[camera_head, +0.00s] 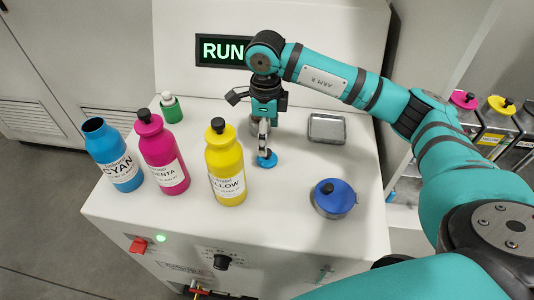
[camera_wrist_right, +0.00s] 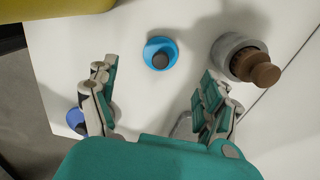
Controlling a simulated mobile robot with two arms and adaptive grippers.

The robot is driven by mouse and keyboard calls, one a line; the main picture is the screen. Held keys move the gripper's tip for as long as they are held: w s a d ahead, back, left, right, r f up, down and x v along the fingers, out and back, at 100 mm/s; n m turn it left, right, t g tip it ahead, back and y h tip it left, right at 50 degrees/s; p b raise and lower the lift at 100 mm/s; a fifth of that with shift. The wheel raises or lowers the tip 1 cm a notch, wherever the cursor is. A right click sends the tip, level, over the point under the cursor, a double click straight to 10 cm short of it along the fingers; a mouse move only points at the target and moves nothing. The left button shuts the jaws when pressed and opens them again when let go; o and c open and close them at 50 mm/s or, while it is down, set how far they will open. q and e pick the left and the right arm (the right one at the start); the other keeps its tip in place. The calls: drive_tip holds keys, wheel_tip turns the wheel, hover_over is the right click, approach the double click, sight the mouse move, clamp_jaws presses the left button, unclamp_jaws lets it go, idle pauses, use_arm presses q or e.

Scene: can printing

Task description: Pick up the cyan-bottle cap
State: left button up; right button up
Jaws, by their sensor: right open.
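The cyan-bottle cap (camera_head: 267,160) is a small blue disc with a dark knob, lying on the white machine top to the right of the yellow bottle. It also shows in the right wrist view (camera_wrist_right: 172,61), lying ahead of the fingertips with its knob facing up. My right gripper (camera_head: 264,128) is over the top, pointing down close to the cap; in the head view its finger partly covers the cap. In the wrist view the right gripper (camera_wrist_right: 157,95) has its fingers wide apart with nothing between them. The cyan bottle (camera_head: 121,171) stands uncapped at the left. My left gripper is out of view.
Magenta (camera_head: 167,168) and yellow (camera_head: 227,178) bottles stand capped left of the cap. A grey cylinder with a brown knob (camera_wrist_right: 229,48) is close by. A metal tray (camera_head: 327,128), a blue-lidded pot (camera_head: 335,197) and a small green bottle (camera_head: 171,111) also stand on the top.

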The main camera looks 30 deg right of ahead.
wheel_tip(320, 180, down, 2)
drive_tip(key=shift+f, duration=0.25)
wheel_tip(320, 180, down, 4)
drive_tip(key=p, duration=0.2)
drive_tip(key=shift+s+d+f+p, duration=0.1)
drive_tip(key=shift+d+p, duration=0.05)
drive_tip(key=shift+p, duration=0.2)
drive_tip(key=shift+f, duration=0.5)
drive_tip(key=c, duration=0.9)
